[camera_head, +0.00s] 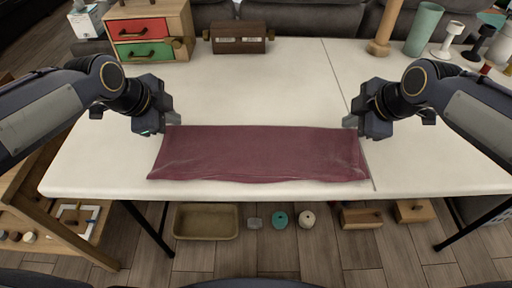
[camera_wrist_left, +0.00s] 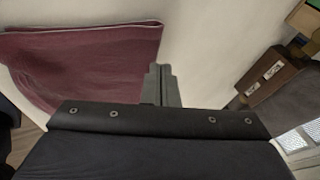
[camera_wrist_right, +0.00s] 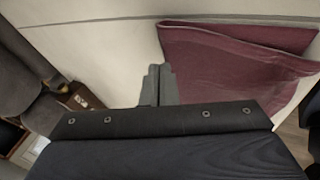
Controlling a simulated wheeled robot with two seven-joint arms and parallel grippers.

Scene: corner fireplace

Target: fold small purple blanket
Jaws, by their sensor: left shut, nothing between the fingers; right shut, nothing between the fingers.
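The purple blanket (camera_head: 258,154) lies on the white table as a long, flat strip, wider than it is deep, along the front edge. In the right wrist view the blanket (camera_wrist_right: 235,65) shows layered edges at its near corner. It also shows in the left wrist view (camera_wrist_left: 90,60). My left gripper (camera_head: 172,122) is shut and empty at the blanket's back left corner. My right gripper (camera_head: 352,124) is shut and empty at its back right corner. I cannot tell whether either gripper touches the cloth.
The white table (camera_head: 270,85) is clear behind the blanket. A small drawer chest (camera_head: 148,32) and a brown box (camera_head: 238,38) stand at the back left. A green vase (camera_head: 424,28) and a wooden post (camera_head: 385,28) stand at the back right. A tray (camera_head: 206,222) sits on the floor.

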